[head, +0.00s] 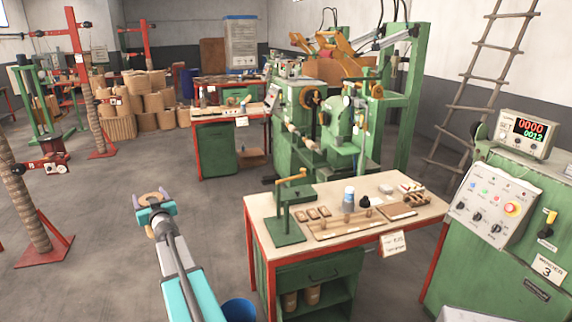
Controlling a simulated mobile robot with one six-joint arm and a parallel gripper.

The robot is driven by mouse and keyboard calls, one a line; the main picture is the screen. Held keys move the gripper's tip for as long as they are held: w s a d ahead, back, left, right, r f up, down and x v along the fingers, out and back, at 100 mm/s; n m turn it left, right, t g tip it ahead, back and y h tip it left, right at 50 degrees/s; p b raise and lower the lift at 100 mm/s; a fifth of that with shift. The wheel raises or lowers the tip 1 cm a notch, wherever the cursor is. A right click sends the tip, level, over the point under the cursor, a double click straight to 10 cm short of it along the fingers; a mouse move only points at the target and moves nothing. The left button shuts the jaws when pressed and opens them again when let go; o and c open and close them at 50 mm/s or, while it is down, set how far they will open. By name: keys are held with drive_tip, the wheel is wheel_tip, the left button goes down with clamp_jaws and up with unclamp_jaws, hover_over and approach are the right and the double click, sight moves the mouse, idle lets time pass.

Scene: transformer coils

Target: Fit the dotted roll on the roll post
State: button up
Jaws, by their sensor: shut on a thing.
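My gripper (157,208) is in the lower left of the head view, out over the open floor to the left of the red-framed workbench. It is shut on a small tan, ring-like piece, which I take for the dotted roll (152,196). The piece is too small to show any dots, and the jaws hide part of it. I cannot tell for sure which thing is the roll post. A green stand with a yellow arm (290,210) rises at the left end of the bench, apart from my gripper.
The workbench (425,207) holds a wooden board (335,226), small blocks and a blue-white bottle (349,197). A blue bin (238,310) stands on the floor by my arm. A green control cabinet (520,230) is at right. The floor at left centre is clear.

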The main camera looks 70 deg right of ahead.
drive_tip(key=s+d+m+g+h+p, duration=0.1)
drive_tip(key=s+d+m+g+h, duration=0.1)
drive_tip(key=s+d, duration=0.45)
drive_tip(key=s+d+m+g+h, duration=0.1)
drive_tip(key=s+d, duration=0.3)
drive_tip(key=d, duration=0.6)
drive_tip(key=s+d+m+g+h+p, duration=0.1)
drive_tip(key=s+d+m+g+h, duration=0.1)
drive_tip(key=s+d, duration=0.5)
drive_tip(key=s+d+r+m+g+h+p, duration=0.1)
drive_tip(key=s+d+g, duration=0.1)
drive_tip(key=s+d, duration=0.6)
drive_tip(key=s+d+r+m+g+h+p, duration=0.1)
drive_tip(key=s+d+g, duration=0.1)
drive_tip(key=s+d, duration=0.6)
drive_tip(key=s, duration=0.6)
drive_tip(key=shift+d+r+m+g, duration=0.3)
drive_tip(key=shift+r+m+g, duration=0.05)
drive_tip(key=shift+m+g, duration=0.05)
drive_tip(key=shift+s+f, duration=0.1)
drive_tip(key=shift+f, duration=0.1)
wheel_tip(320, 180, down, 19)
drive_tip(key=b, duration=1.7)
drive_tip(key=shift+f, duration=0.15)
